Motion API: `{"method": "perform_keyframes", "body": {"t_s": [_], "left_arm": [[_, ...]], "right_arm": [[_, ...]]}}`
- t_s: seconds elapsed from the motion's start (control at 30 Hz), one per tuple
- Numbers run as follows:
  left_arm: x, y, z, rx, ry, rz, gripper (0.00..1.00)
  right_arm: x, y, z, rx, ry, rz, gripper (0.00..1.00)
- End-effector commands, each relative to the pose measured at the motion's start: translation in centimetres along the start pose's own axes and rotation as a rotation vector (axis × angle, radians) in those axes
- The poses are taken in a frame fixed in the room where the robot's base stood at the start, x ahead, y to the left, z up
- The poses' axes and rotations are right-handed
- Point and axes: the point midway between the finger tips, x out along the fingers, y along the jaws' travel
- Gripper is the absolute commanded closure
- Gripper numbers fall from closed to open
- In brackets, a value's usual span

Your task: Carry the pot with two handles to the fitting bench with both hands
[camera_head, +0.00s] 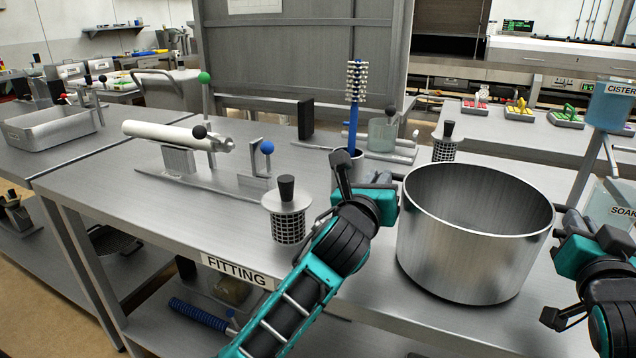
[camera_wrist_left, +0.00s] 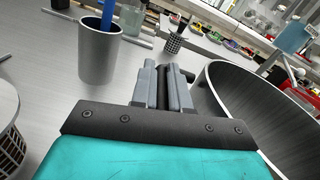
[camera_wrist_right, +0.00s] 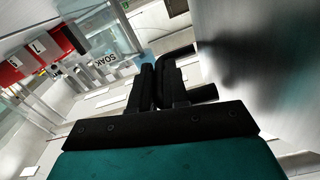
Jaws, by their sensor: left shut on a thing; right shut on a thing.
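The large silver pot (camera_head: 470,240) is upright and looks empty, over the right part of the fitting bench (camera_head: 110,190). I cannot tell whether its base touches the bench top. My left gripper (camera_head: 388,187) is shut on the pot's left handle, mostly hidden in the head view; the left wrist view shows the jaws (camera_wrist_left: 165,80) beside the pot wall (camera_wrist_left: 225,100). My right gripper (camera_head: 562,222) is shut on the handle at the pot's right side. In the right wrist view its jaws (camera_wrist_right: 160,80) close around a dark bent handle (camera_wrist_right: 179,54) next to the pot wall (camera_wrist_right: 265,70).
A mesh basket with a black knob (camera_head: 288,222) stands left of my left arm. A blue-handled brush (camera_head: 355,95) stands in a grey cup (camera_head: 346,175) behind my left gripper. A white cylinder (camera_head: 165,133) lies on a fixture. Another mesh basket (camera_head: 446,148) stands behind the pot.

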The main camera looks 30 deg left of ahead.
Motion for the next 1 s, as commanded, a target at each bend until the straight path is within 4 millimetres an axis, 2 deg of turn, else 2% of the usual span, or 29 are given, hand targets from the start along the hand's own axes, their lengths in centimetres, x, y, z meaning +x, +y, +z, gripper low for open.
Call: {"method": "perform_keyframes", "body": {"t_s": [0.23,0.27,0.5,0.8,1.0], "left_arm": [[-0.1,0.0,-1.1,-0.002,-0.007,-0.009,1.00],[-0.1,0.0,-1.3,-0.002,0.000,-0.006,0.83],[0.0,0.1,-1.1,-0.001,0.000,-0.003,0.60],[-0.2,0.2,-1.2,0.001,0.000,-0.001,0.60],[-2.4,0.2,-1.2,0.002,0.000,-0.002,0.60]], "right_arm": [[0.0,0.0,1.1,0.002,0.007,-0.008,1.00],[0.0,0.0,1.3,0.002,0.000,-0.005,0.83],[0.0,0.1,1.1,0.001,0.000,-0.003,0.60],[0.0,0.2,1.1,0.000,0.000,-0.001,0.60],[0.0,0.2,1.1,0.000,0.000,0.000,0.60]]}}
